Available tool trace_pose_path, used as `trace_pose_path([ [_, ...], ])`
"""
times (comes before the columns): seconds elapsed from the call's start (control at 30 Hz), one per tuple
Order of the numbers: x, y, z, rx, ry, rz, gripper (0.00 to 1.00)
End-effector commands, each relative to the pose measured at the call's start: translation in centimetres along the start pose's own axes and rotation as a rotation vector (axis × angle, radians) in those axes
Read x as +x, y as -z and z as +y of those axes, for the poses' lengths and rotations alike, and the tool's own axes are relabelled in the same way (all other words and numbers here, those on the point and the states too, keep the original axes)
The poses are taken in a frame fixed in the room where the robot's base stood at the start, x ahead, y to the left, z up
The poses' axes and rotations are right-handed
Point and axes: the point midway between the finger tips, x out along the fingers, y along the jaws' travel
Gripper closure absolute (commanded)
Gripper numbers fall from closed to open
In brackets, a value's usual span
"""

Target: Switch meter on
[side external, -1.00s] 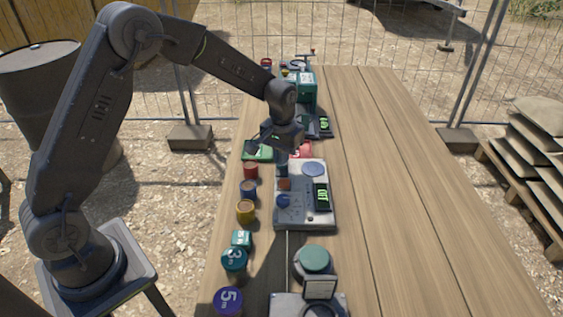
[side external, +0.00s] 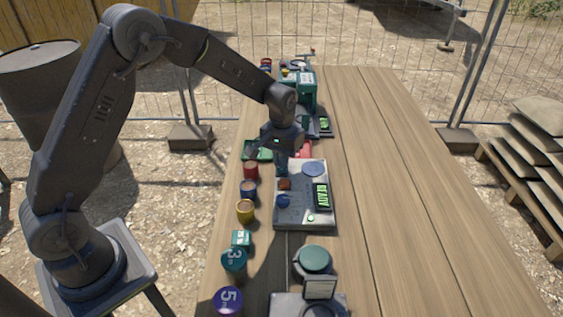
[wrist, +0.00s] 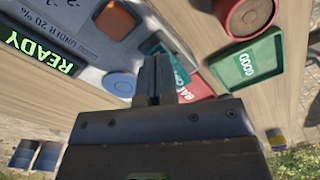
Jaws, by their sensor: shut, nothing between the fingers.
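The meter (side external: 302,215) is a grey box flat on the table. Its dark display (side external: 322,196) reads READY in green, also legible in the wrist view (wrist: 38,52). A small lamp (side external: 311,218) near its front edge glows green.
A green GOOD tray (wrist: 248,62) and a red BAD tray (wrist: 198,88) lie just beyond the meter. Red, blue and yellow pots (side external: 245,211) line its left side. A green machine (side external: 307,90) stands farther back. The table's right side is clear.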

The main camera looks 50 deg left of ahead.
Motion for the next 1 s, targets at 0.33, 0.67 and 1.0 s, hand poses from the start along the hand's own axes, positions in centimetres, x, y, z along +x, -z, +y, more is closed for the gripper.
trace_pose_path([
  [0.33, -2.7, 0.1, 0.0, 0.0, -0.001, 0.003, 1.0],
  [0.67, -5.3, 0.1, 0.0, 0.0, -0.001, 0.003, 1.0],
  [1.0, -6.8, 0.0, 0.0, 0.0, 0.0, 0.001, 1.0],
])
